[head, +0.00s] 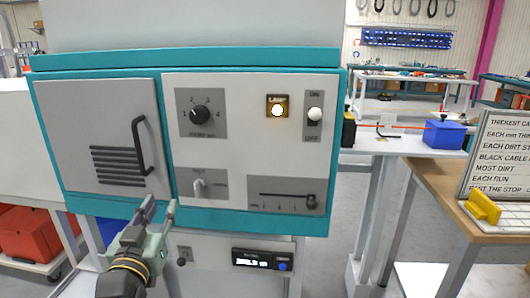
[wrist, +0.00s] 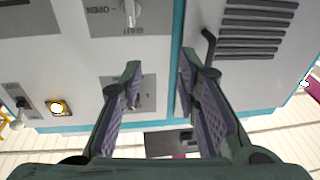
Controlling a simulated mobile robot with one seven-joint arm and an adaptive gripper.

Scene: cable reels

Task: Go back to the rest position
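My gripper (head: 160,207) is in front of the lower left part of the teal-framed control panel (head: 255,152) in the head view, below the grey door's handle (head: 141,145). In the wrist view my gripper (wrist: 160,80) is open, with its two fingers apart and nothing between them. The panel face lies beyond the fingertips there, seen turned over. The door handle (wrist: 208,47) shows close to the right finger. The left finger partly hides the dial's grey plate (wrist: 148,95). I cannot tell whether a fingertip touches the panel.
The panel carries a black dial (head: 200,114), a lit lamp (head: 277,106), a white-tipped toggle (head: 314,115), a lever switch (head: 199,187) and a slider (head: 311,201). At right, a wooden table (head: 440,181) holds a sign (head: 502,150) and yellow block (head: 483,208).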

